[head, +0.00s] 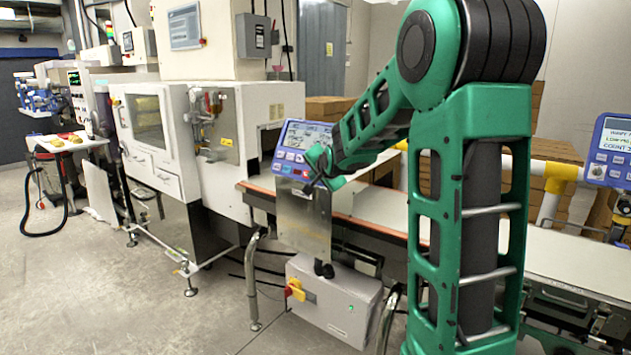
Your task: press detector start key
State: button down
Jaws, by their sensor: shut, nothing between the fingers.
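A blue control panel (306,137) with a grey display and several keys stands at the near side of the belt, by the white machine housing. My green arm reaches across from the right to this panel. My gripper (310,186) is shut and empty, at the lower right part of the panel. My wrist hides some of the panel's right side. I cannot tell whether the fingertips touch a key, and the key labels are too small to read. Several small keys, one of them red, show along the panel's lower edge.
A steel plate (304,222) hangs below the panel. A grey box (334,300) with a red and yellow switch (296,289) sits lower. The conveyor belt (480,240) runs right, past a second blue panel (610,150). The floor at front left (120,300) is clear.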

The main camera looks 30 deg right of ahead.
jog(key=shift+d, duration=0.1)
dwell(0.3)
jog(key=shift+w+d+f, duration=0.1)
jog(key=shift+d+f, duration=0.05)
jog(key=shift+d, duration=0.05)
jog(key=shift+w+d+f, duration=0.1)
jog(key=shift+d+f, duration=0.1)
jog(key=shift+d, duration=0.2)
dwell(0.8)
dwell(0.4)
jog(key=shift+s+a+r, duration=0.25)
jog(key=shift+a+r, duration=0.15)
jog(key=shift+a, duration=0.3)
jog(key=shift+s+a+r, duration=0.25)
jog(key=shift+a+r, duration=0.15)
jog(key=shift+a, duration=0.3)
jog(key=shift+s+a+r, duration=0.25)
jog(key=shift+a+r, duration=0.1)
jog(key=shift+a, duration=0.35)
jog(key=shift+s+a+r, duration=0.25)
jog(key=shift+a+r, duration=0.15)
jog(key=shift+a, duration=0.3)
